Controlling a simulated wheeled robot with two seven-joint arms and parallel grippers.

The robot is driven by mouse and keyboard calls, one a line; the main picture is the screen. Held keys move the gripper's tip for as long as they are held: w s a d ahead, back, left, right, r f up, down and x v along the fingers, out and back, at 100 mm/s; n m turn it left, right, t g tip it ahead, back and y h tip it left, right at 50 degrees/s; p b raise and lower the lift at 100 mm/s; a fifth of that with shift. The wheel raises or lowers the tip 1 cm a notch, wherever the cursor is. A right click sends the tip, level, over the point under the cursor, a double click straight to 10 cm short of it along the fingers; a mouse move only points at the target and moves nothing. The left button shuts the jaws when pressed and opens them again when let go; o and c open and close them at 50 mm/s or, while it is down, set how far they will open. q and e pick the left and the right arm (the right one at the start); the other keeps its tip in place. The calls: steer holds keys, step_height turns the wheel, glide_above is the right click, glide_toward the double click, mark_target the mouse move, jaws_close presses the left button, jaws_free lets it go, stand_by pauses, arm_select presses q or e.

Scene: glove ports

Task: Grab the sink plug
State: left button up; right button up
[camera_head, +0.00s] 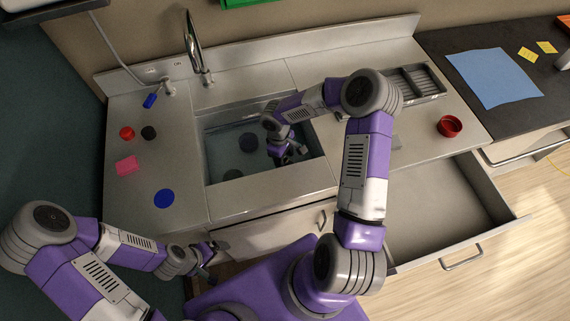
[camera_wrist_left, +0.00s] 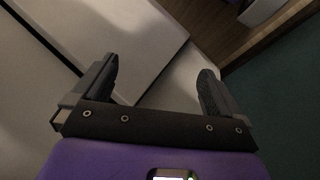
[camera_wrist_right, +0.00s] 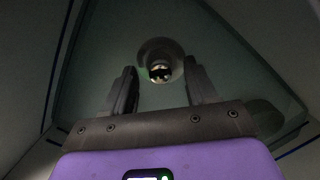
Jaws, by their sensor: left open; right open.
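The sink basin (camera_head: 213,150) holds water, with two dark round shapes under it: one further back (camera_head: 248,142) and a flatter disc (camera_head: 232,174) nearer the front. I cannot tell for sure which is the plug. My right gripper (camera_head: 287,157) reaches into the right part of the basin, open and empty. In the right wrist view, a round ringed shape (camera_wrist_right: 160,62) with a bright middle lies beyond and between the right fingertips (camera_wrist_right: 160,82), apart from them. A dark disc (camera_wrist_right: 262,118) is at the right. My left gripper (camera_head: 212,256), also open and empty (camera_wrist_left: 157,82), is low before the cabinet.
The faucet (camera_head: 198,55) stands behind the basin. On the left counter are a red item (camera_head: 127,133), a black disc (camera_head: 149,133), a pink sponge (camera_head: 127,166), a blue disc (camera_head: 164,198) and a blue item (camera_head: 150,100). An open drawer (camera_head: 440,205) juts out right.

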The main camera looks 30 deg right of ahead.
jaws_close()
steer(key=shift+r, duration=0.1)
step_height(320, 180, up, 10)
steer(key=p, duration=0.2)
stand_by(0.4)
